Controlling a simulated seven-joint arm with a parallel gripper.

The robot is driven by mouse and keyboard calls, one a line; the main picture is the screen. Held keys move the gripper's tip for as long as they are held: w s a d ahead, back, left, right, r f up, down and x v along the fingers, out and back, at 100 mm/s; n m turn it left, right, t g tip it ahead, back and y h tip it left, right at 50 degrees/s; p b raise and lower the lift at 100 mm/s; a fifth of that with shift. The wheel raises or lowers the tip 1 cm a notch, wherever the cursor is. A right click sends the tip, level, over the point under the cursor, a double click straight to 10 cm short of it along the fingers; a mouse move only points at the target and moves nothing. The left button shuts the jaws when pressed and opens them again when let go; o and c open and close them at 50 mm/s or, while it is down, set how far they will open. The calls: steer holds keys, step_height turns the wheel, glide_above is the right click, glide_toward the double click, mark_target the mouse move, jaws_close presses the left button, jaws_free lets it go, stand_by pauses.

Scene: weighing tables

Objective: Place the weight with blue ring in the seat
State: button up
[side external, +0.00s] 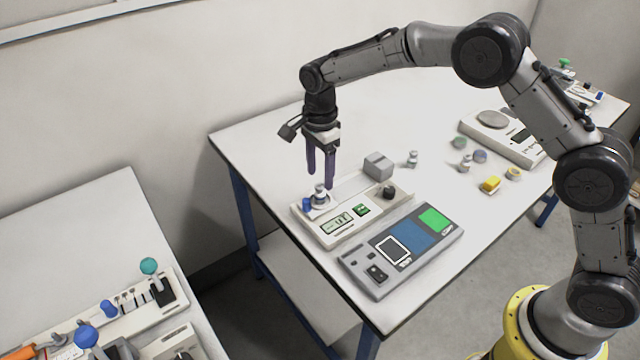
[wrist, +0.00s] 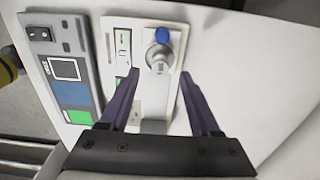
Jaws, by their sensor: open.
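A small metal weight (side external: 319,196) stands upright on a pale plate (side external: 329,208) at the left end of the white instrument with a display (side external: 340,230). A blue knob (side external: 306,204) is beside it; I cannot clearly make out a ring on the weight. In the wrist view the weight (wrist: 157,58) is just beyond the fingertips, with the blue knob (wrist: 162,35) behind it. My gripper (side external: 320,179) is open and empty, pointing down above the weight. Two more metal weights (side external: 412,160) (side external: 465,164) stand farther right on the table. I cannot tell which spot is the seat.
A grey block (side external: 378,166) and black knob (side external: 389,192) are at the instrument's right end. A grey panel (side external: 400,250) with blue and green areas lies in front. The back left tabletop is clear.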

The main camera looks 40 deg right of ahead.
mark_target(320, 186)
steer(key=s+d+r+n+t, duration=0.1)
steer(key=s+d+r+n, duration=0.15)
steer(key=r, duration=0.45)
steer(key=s+d+r+n, duration=0.1)
steer(key=s+r, duration=0.2)
steer(key=r, duration=0.4)
steer(key=s+d+r+n+t, duration=0.1)
steer(key=s+d+r+n, duration=0.15)
steer(key=s, duration=0.25)
steer(key=s+d+r+n+t, duration=0.1)
steer(key=s+r+n, duration=0.15)
steer(key=s, duration=0.25)
steer(key=s+d+f+n+t, duration=0.1)
steer(key=s+n, duration=0.3)
steer(key=s, duration=0.5)
steer(key=s+d+f+n+t, duration=0.1)
steer(key=s+n, duration=0.4)
steer(key=s, duration=0.5)
steer(key=shift+s+d+f+t, duration=0.3)
steer(key=shift+d+f, duration=0.35)
steer(key=shift+d, duration=0.45)
